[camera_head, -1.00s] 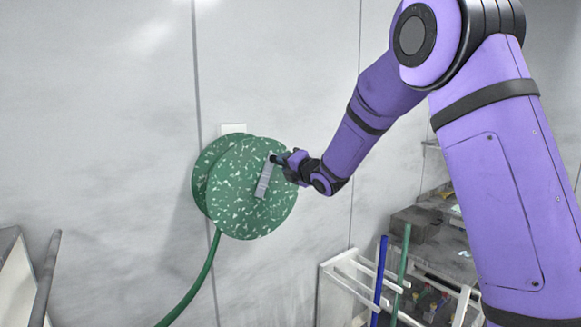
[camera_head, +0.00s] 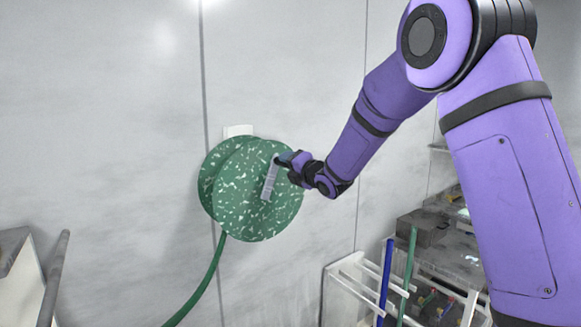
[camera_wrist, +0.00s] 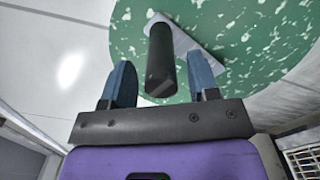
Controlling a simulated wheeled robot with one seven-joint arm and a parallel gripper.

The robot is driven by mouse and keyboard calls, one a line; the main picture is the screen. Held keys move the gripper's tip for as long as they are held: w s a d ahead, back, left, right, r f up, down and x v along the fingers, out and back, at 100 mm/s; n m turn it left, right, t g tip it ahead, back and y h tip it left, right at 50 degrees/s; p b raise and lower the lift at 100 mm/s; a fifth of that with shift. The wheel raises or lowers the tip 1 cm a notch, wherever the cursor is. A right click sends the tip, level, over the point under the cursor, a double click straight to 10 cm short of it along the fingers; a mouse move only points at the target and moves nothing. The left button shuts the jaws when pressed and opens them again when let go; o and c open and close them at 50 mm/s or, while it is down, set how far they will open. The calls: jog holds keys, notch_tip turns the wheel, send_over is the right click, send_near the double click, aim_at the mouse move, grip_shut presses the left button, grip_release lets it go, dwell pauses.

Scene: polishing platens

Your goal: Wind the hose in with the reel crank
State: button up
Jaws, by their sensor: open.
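The green speckled hose reel (camera_head: 243,222) is mounted on the wall, and its green hose (camera_head: 207,277) hangs down to the lower left. The grey crank arm (camera_head: 269,184) lies across the reel face, its knob end up. In the wrist view the dark crank handle (camera_wrist: 160,62) sticks out from the grey crank arm (camera_wrist: 193,45) toward my gripper. My gripper (camera_head: 284,159) is at the crank's upper end. In the wrist view my gripper (camera_wrist: 162,84) is open, its two blue fingers on either side of the handle, with a gap on each side.
A white rack (camera_head: 345,283) with a blue pole (camera_head: 385,278) and a green pole (camera_head: 408,271) stands at lower right. A grey block (camera_head: 423,227) sits on a bench behind it. A grey rail (camera_head: 56,275) is at lower left. The wall around the reel is clear.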

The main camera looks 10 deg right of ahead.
jog(key=shift+s, duration=0.1)
jog(key=v, duration=1)
jog(key=shift+s, duration=0.3)
jog(key=shift+d, duration=0.1)
